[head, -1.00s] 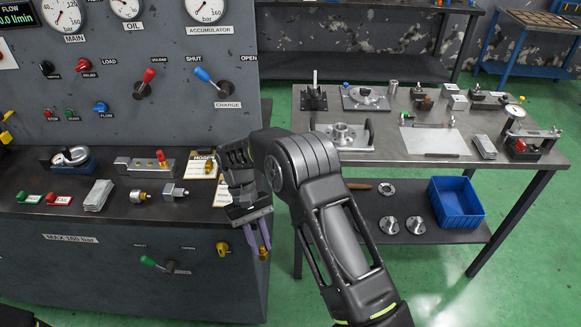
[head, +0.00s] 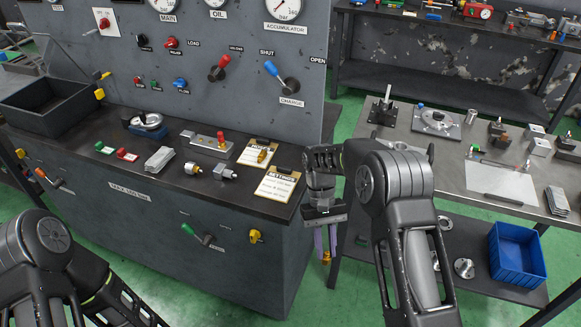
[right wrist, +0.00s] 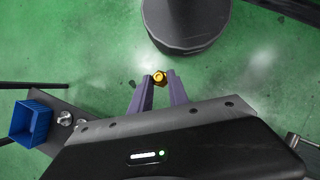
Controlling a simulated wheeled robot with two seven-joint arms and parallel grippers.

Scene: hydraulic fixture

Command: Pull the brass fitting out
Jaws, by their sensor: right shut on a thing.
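My right gripper (head: 326,246) points down in the head view, off the right end of the dark console (head: 150,215). Its two purple fingers are shut on a small brass fitting (head: 326,258), held in the air clear of the console. In the right wrist view the brass fitting (right wrist: 159,77) sits between the fingertips (right wrist: 158,82), with green floor behind it. My left arm shows at the lower left of the head view, but its gripper is out of sight. The socket the fitting came from cannot be made out.
The console top holds a clipboard (head: 273,188), metal blocks and other small fittings (head: 192,168). A yellow knob (head: 256,236) and green-handled lever (head: 198,233) stick out of its front. On the right, a steel workbench (head: 455,165) has a blue bin (head: 516,254) on its lower shelf.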

